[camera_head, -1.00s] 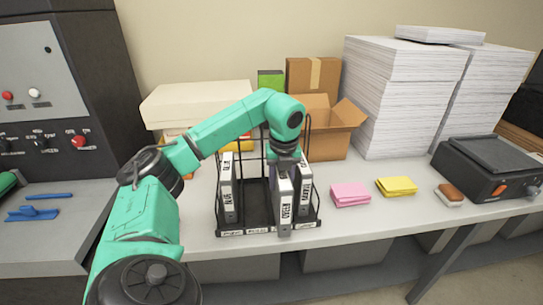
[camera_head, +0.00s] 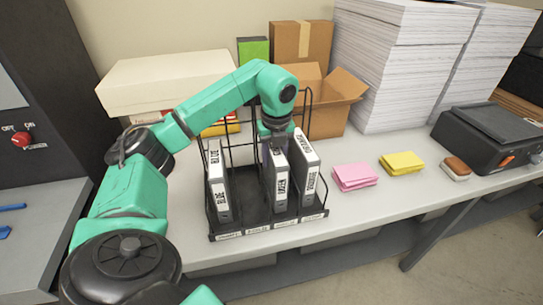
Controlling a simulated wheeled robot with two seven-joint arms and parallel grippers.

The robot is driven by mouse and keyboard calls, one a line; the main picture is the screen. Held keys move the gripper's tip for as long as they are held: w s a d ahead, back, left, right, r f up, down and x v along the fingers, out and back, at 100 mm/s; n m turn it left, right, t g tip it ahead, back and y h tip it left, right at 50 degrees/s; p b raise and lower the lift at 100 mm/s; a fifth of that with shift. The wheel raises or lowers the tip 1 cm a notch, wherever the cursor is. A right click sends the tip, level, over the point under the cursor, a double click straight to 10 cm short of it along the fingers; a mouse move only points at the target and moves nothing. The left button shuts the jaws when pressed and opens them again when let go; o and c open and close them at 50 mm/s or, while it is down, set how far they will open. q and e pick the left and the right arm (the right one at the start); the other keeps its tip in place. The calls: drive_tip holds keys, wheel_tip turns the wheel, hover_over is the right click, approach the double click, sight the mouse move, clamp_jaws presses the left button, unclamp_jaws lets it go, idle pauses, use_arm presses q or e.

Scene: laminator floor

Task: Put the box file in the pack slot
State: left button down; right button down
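The box file (camera_head: 280,184) is a grey-white binder with a dark-lettered spine label. It is upright in the black wire rack (camera_head: 238,230), between a left file (camera_head: 219,188) and a right file (camera_head: 308,178). Its lower edge is behind the rack's front rail; I cannot tell whether it touches the floor of the rack. My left gripper (camera_head: 275,139) comes down from above and is shut on its top; the fingertips are partly hidden. The rack's front rail carries small slot labels, too small to read surely. My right gripper is not in view.
An open cardboard box (camera_head: 335,98) and a white carton (camera_head: 168,80) stand behind the rack. Pink notes (camera_head: 354,177), yellow notes (camera_head: 401,163) and a brown-and-white block (camera_head: 456,168) lie to the right, before a dark machine (camera_head: 490,135). Tall paper stacks (camera_head: 395,70) fill the back.

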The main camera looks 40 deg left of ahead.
use_arm(q)
drive_tip(key=shift+c, duration=2)
unclamp_jaws()
drive_tip(key=shift+w+d, duration=0.1)
drive_tip(key=shift+d, duration=0.1)
drive_tip(key=shift+a, duration=0.2)
drive_tip(key=r, duration=0.6)
drive_tip(key=shift+d, duration=0.4)
drive_tip(key=r+p, duration=0.1)
drive_tip(key=r, duration=0.1)
drive_tip(key=r+p, duration=0.3)
drive_tip(key=shift+s+d+r, duration=0.2)
drive_tip(key=shift+s+r, duration=0.15)
drive_tip(key=shift+s, duration=0.05)
drive_tip(key=shift+s+d+r, duration=0.1)
drive_tip(key=shift+r, duration=0.2)
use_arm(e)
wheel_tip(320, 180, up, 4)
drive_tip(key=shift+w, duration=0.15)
use_arm(q)
drive_tip(key=shift+f, duration=0.15)
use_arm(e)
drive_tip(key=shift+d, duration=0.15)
